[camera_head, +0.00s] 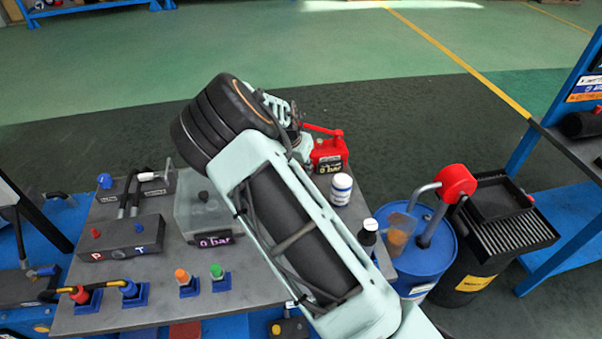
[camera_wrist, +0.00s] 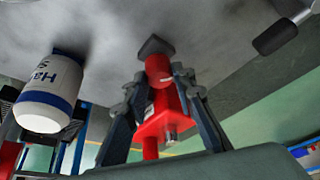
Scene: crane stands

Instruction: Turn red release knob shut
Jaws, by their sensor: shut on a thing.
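The red hand pump (camera_head: 330,155) with a "0 bar" display stands at the back of the grey bench in the head view, partly hidden by my arm. In the wrist view a red cylindrical knob (camera_wrist: 158,70) with a small white mark lies between the fingertips. A red block (camera_wrist: 160,122) shows close to it. My gripper (camera_wrist: 166,88) is shut on the red knob, with one finger on each side. In the head view my gripper (camera_head: 298,128) is at the pump's left side, and its fingertips are hard to make out.
A white bottle (camera_head: 341,188) stands close in front of the pump; it shows left in the wrist view (camera_wrist: 50,92). A dark bottle (camera_head: 368,234) stands nearer. A clear box (camera_head: 195,208) and a P/T block (camera_head: 120,238) are left. A blue drum (camera_head: 428,255) stands right.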

